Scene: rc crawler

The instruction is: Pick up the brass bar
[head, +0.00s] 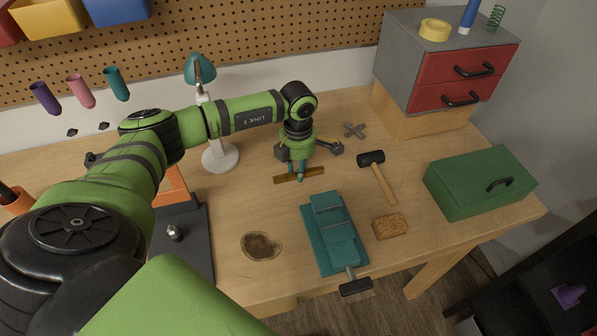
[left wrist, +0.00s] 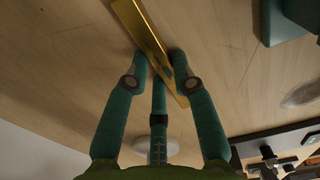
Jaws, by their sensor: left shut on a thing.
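The brass bar (head: 314,173) is a thin flat strip near the middle of the workbench in the head view. My left gripper (head: 298,174) points down over it, with its teal fingers closed around its middle. In the left wrist view the shiny brass bar (left wrist: 140,28) runs diagonally between the fingertips of my left gripper (left wrist: 162,68). The fingers hide part of it. I cannot tell whether the bar touches the bench or is slightly above it. My right gripper is not in view.
A teal vise (head: 333,232) stands in front of the bar. A hammer (head: 378,178), a sponge-like brown block (head: 390,226) and a green toolbox (head: 480,183) are to the right. A grey metal cross piece (head: 354,130) lies behind. A lamp (head: 220,157) stands left.

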